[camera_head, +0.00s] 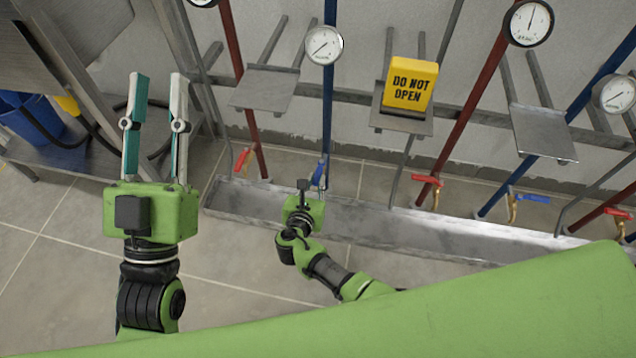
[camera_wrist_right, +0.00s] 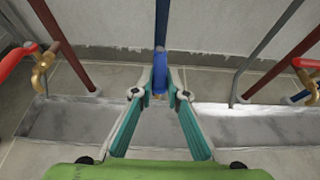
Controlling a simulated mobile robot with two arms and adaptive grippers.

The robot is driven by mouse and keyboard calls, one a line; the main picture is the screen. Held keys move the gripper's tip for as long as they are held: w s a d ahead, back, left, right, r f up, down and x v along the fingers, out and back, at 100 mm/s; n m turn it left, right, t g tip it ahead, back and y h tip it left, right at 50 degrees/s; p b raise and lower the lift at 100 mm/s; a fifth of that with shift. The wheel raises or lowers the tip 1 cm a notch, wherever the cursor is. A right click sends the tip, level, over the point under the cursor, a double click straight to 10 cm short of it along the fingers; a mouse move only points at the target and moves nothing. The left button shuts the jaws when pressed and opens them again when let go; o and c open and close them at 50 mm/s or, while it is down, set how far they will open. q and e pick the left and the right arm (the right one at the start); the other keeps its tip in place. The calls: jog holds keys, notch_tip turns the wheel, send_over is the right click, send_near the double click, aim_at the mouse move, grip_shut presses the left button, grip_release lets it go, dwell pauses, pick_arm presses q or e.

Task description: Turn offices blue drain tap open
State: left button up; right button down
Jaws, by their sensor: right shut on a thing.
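The blue drain tap (camera_head: 320,170) sits at the bottom of a blue pipe, above the floor trough. My right gripper (camera_wrist_right: 160,82) is shut on its blue handle (camera_wrist_right: 159,76), which points roughly in line with the pipe in the right wrist view. The fingers and my gripper hide most of the tap body and its outlet. In the head view my right gripper (camera_head: 312,187) is low over the trough, its fingers partly hidden by its own body. My left gripper (camera_head: 155,88) is raised at the left, empty, its fingers spread apart.
A metal trough (camera_head: 370,222) runs under the pipes. Red-handled taps (camera_head: 245,160) (camera_head: 428,181) flank the held tap, and another blue tap (camera_head: 530,198) is further right. A yellow "DO NOT OPEN" sign (camera_head: 410,84) stands on a wall plate. A blue bucket (camera_head: 30,128) is left.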

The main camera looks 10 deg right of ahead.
jog(key=shift+a, duration=0.15)
jog(key=c, duration=2)
grip_release()
jog(key=v, duration=1.2)
jog(key=shift+w+r, duration=0.1)
